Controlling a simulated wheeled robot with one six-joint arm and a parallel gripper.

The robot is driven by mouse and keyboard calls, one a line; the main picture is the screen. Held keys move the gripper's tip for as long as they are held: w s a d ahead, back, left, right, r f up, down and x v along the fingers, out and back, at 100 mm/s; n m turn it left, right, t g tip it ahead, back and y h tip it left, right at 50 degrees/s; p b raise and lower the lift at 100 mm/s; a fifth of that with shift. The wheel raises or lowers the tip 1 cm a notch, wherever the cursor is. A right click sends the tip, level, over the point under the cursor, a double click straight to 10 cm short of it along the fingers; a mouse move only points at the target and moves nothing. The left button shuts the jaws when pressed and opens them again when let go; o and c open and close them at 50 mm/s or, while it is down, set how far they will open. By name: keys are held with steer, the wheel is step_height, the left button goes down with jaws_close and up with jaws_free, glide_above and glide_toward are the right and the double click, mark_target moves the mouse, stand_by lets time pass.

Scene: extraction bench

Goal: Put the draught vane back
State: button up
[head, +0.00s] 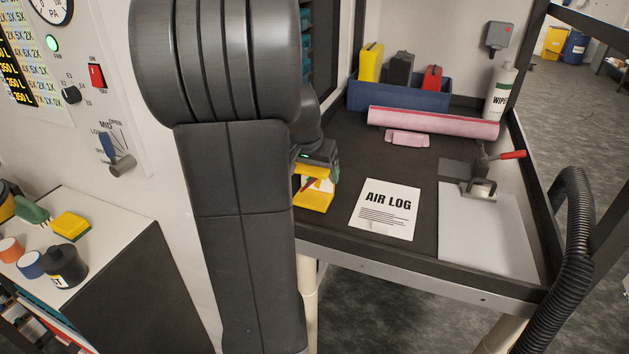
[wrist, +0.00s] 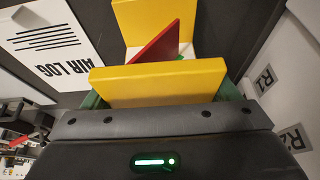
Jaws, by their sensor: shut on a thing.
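The draught vane looks to be the yellow piece with a red plate. In the head view the vane (head: 311,202) is at the left edge of the dark bench top, partly hidden by my arm. In the wrist view its near yellow wall (wrist: 160,84) lies between my green fingers, with a red slanted plate and another yellow wall beyond. My gripper (head: 318,172) is shut on the vane, and its fingers show in the wrist view (wrist: 165,98). I cannot tell whether the vane touches the bench.
An AIR LOG sheet (head: 386,209) lies right of the vane. Behind are a pink roll (head: 432,123), a blue bin (head: 400,96) and a wipes bottle (head: 499,92). A red-handled clamp (head: 482,180) and grey plate (head: 487,234) are right. A ribbed hose (head: 575,250) runs outside the right edge.

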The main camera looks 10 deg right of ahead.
steer(key=shift+f, duration=0.55)
steer(key=shift+f, duration=0.15)
steer(key=o, duration=1.1)
steer(key=shift+r, duration=0.3)
steer(key=v, duration=1.1)
steer(key=shift+s+a+r, duration=0.1)
steer(key=shift+r, duration=0.3)
